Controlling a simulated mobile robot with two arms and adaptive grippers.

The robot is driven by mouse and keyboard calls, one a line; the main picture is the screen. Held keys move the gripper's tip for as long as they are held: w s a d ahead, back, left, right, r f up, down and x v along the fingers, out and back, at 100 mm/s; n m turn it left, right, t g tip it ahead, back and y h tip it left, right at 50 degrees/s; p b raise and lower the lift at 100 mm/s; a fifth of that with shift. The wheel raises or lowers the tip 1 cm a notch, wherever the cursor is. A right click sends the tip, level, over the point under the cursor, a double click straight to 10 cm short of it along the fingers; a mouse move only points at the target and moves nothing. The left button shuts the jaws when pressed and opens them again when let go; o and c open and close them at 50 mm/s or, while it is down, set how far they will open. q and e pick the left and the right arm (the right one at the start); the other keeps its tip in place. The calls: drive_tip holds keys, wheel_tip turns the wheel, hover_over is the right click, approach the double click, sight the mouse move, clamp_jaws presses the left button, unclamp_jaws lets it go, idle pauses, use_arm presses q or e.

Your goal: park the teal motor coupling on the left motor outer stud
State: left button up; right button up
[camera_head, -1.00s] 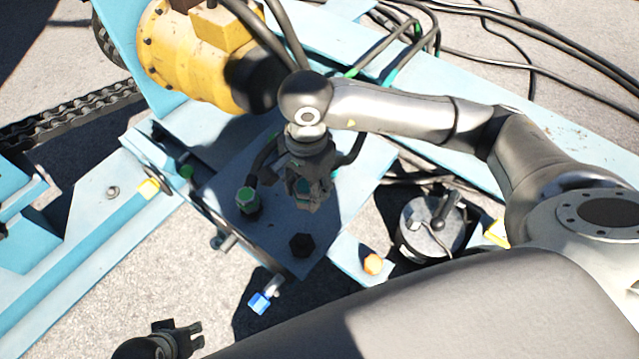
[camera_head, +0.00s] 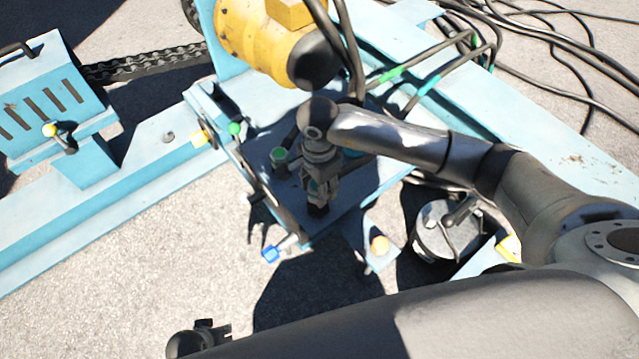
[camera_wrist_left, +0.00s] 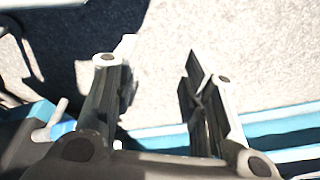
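My right gripper (camera_head: 318,185) hangs over the blue plate (camera_head: 345,205) below the yellow motor (camera_head: 255,28). A small teal part (camera_head: 317,187) shows between its fingers, probably the teal coupling; the fingers seem shut on it. A green-topped coupling (camera_head: 279,156) stands on the plate to the left. My left gripper (camera_head: 214,330) is open and empty at the bottom; its spread fingers show in the left wrist view (camera_wrist_left: 160,80).
A round grey drum (camera_head: 440,235) stands to the right. Loose black cables (camera_head: 560,55) lie at the upper right. Open ground (camera_head: 150,270) lies at lower left.

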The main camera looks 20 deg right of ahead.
wheel_tip(320, 180, down, 4)
drive_tip(key=shift+r+b, duration=0.25)
drive_tip(key=shift+b, duration=1)
use_arm(q)
wheel_tip(320, 180, up, 10)
drive_tip(key=w, duration=0.2)
drive_tip(key=shift+r+t, duration=0.15)
drive_tip(key=shift+t, duration=0.15)
use_arm(e)
drive_tip(key=shift+f, duration=0.15)
use_arm(q)
drive_tip(key=shift+w+r+b, duration=0.2)
drive_tip(key=shift+r+b, duration=0.1)
drive_tip(key=shift+r, duration=0.1)
drive_tip(key=shift+r, duration=0.25)
drive_tip(key=shift+s+f, duration=0.15)
drive_tip(key=shift+s, duration=0.2)
drive_tip(key=shift+r, duration=0.55)
use_arm(e)
drive_tip(key=shift+f, duration=0.1)
